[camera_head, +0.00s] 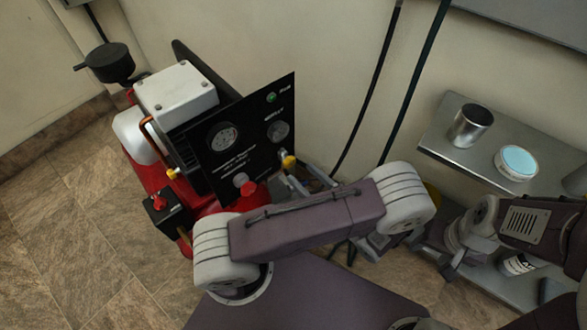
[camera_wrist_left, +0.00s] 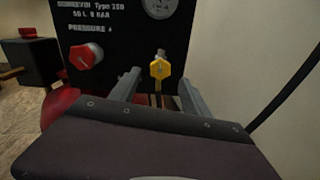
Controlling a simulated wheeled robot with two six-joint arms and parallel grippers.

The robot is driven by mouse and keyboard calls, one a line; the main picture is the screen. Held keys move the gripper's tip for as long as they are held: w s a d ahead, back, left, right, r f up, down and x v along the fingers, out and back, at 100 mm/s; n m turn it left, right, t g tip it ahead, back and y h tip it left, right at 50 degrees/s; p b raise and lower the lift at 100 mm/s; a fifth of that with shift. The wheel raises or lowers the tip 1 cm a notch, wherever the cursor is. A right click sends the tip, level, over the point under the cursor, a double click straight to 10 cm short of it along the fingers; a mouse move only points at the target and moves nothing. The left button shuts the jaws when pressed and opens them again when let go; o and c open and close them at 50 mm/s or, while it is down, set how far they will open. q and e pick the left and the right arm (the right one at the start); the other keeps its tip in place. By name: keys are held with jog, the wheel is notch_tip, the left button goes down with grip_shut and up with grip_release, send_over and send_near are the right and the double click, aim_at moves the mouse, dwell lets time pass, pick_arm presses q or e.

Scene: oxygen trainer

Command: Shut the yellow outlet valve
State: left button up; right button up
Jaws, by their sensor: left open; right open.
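The yellow outlet valve (camera_head: 288,160) sticks out from the lower right of the black panel (camera_head: 262,105). In the head view the left gripper (camera_head: 294,183) is partly hidden behind my arm, just below the valve. My right gripper (camera_head: 449,268) is open and empty, low by the shelf at the right.
A red knob (camera_head: 248,188) sits left of the valve and also shows in the left wrist view (camera_wrist_left: 86,56). A black box with a red switch (camera_head: 160,201) stands further left. A metal cup (camera_head: 471,125) and a blue-topped tin (camera_head: 516,162) stand on the shelf.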

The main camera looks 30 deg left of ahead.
aim_at(291, 165)
pick_arm(q)
jog(key=b+x, duration=0.1)
jog(key=x, duration=0.4)
jog(key=shift+c, duration=0.3)
grip_shut()
jog(key=shift+r+m+p, duration=0.25)
jog(key=shift+m+p, duration=0.25)
jog(key=shift+p, duration=0.55)
jog(key=shift+f, duration=0.3)
jog(key=shift+o, duration=0.3)
grip_release()
